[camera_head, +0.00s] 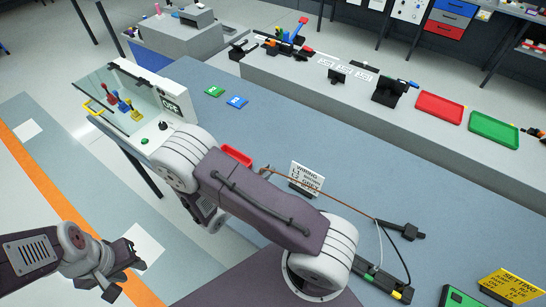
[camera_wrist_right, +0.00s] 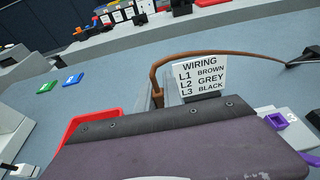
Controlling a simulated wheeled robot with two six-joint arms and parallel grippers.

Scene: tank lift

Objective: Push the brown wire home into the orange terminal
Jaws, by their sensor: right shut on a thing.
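The brown wire (camera_head: 320,197) runs above the blue table from near my right forearm toward the right. In the right wrist view the brown wire (camera_wrist_right: 215,53) arches up, with its near part passing down between two grey finger-like parts of my right gripper (camera_wrist_right: 157,94). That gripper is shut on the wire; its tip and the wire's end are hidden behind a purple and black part. The orange terminal is not seen in either view. My left gripper (camera_head: 118,276) is open and empty, low at the left, away from the wire.
A wiring sign (camera_head: 306,177) lists L1 brown, L2 grey, L3 black. A red tray (camera_head: 237,155) lies close by. A white block with purple parts (camera_wrist_right: 277,121) is at the right wrist view's right. A glass-fronted box (camera_head: 120,95) stands at the left.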

